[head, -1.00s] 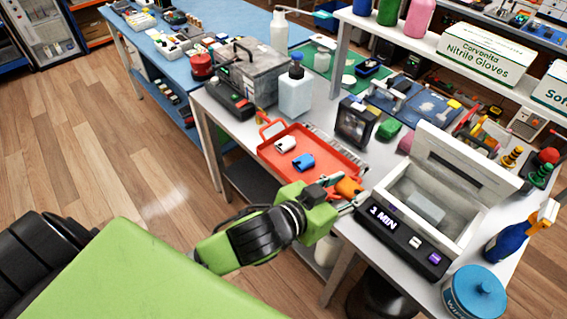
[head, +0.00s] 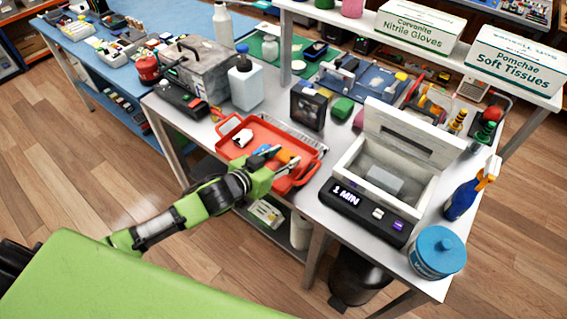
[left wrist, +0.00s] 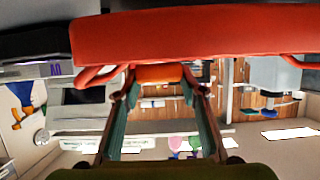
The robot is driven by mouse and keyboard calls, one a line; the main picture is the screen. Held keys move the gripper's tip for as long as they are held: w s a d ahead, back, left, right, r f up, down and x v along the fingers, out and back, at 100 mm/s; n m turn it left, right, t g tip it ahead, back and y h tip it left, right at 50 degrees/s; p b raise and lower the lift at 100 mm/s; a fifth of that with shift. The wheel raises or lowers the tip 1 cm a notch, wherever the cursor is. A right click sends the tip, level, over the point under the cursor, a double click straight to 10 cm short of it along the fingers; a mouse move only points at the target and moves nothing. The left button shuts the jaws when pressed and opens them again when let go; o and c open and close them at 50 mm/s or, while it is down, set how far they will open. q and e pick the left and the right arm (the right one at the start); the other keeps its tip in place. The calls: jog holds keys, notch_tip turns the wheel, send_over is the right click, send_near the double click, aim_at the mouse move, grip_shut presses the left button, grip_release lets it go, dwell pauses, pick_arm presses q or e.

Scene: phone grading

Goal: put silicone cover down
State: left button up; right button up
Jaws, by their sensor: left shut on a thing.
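My left gripper (head: 284,158) is shut on an orange silicone cover (head: 288,157) at the right part of the red tray (head: 268,131). In the left wrist view the orange cover (left wrist: 160,73) sits between the fingertips, close to the red tray wall (left wrist: 195,33). I cannot tell whether the cover touches the tray floor. A white cover (head: 243,137) lies in the tray's left part. A blue cover (head: 262,150) lies between it and my gripper, partly hidden by a finger. My right gripper is not in view.
Right of the tray stands an open white box with a "1 MIN" display (head: 362,205). Behind the tray are a dark framed device (head: 308,107) and a white bottle with a blue cap (head: 245,85). A blue lidded tub (head: 437,252) stands at the front right.

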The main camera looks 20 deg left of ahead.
aim_at(283, 164)
pick_arm(q)
jog(key=shift+s+d+f, duration=0.1)
jog(key=shift+d+f, duration=0.05)
jog(key=shift+f, duration=1.25)
jog(key=shift+f, duration=0.2)
jog(key=o, duration=0.7)
jog(key=shift+r, duration=0.1)
jog(key=shift+c, duration=0.2)
jog(key=shift+r, duration=0.2)
jog(key=v, duration=1.2)
jog(key=shift+b, duration=0.4)
